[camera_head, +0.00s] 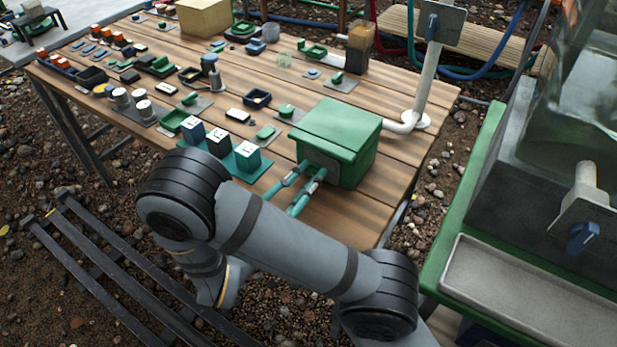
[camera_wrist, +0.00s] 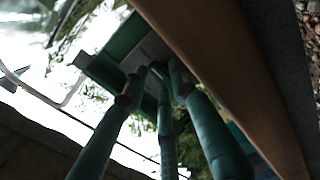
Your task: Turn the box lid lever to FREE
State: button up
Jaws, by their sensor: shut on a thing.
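The green box (camera_head: 338,128) with its closed, slanted lid stands near the table's front right edge. A grey plate (camera_head: 321,161) is on its front face; it also shows in the wrist view (camera_wrist: 152,48). My gripper (camera_head: 305,178) has teal fingers that reach up to this plate from the front. In the wrist view the fingertips (camera_wrist: 158,72) come together close to the plate, shut on the box lid lever. The lever itself is mostly hidden between the fingers, and no FREE marking can be read.
White-topped blocks on a teal tray (camera_head: 246,172) stand left of my gripper. A white pipe (camera_head: 424,90) rises right of the box. Small parts crowd the wooden table (camera_head: 400,165) farther left. A green-framed trough (camera_head: 535,290) stands at the right.

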jog(key=shift+a+r, duration=0.1)
jog(key=shift+r, duration=0.1)
jog(key=o, duration=0.9)
jog(key=shift+o, duration=0.3)
jog(key=shift+f, duration=0.1)
